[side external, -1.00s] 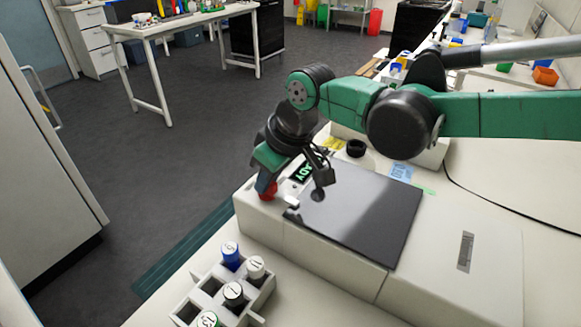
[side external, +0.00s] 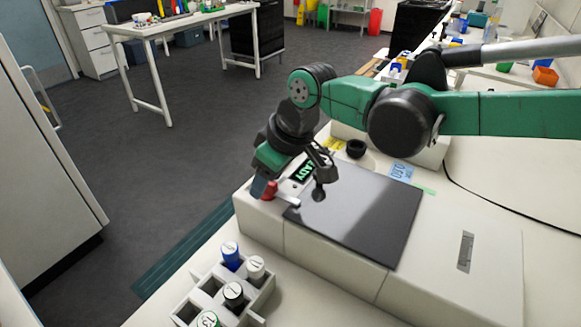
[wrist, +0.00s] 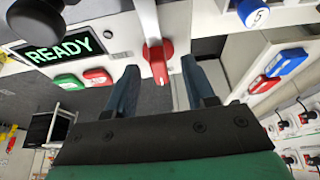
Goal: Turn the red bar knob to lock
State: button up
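The red bar knob (side external: 269,189) sits at the left front corner of the pale shaker housing, beside the green READY display (side external: 303,171). In the wrist view the knob (wrist: 157,62) stands upright in the picture, with a white strip (wrist: 149,22) running up from it. My gripper (wrist: 159,68) is open, one blue-grey finger on each side of the knob with a visible gap on both sides. The READY display (wrist: 57,48) is at the upper left there. In the side view my gripper (side external: 261,187) is just left of the knob, its fingers partly hidden.
A dark flat platform (side external: 365,215) lies right of the knob. A rack (side external: 258,300) with several capped tubes stands in front of the housing. Green (wrist: 67,81) and red (wrist: 97,76) buttons sit near the knob. A black round cap (side external: 356,148) is behind.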

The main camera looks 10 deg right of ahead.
aim_at(282, 194)
jog(key=shift+v, duration=2.8)
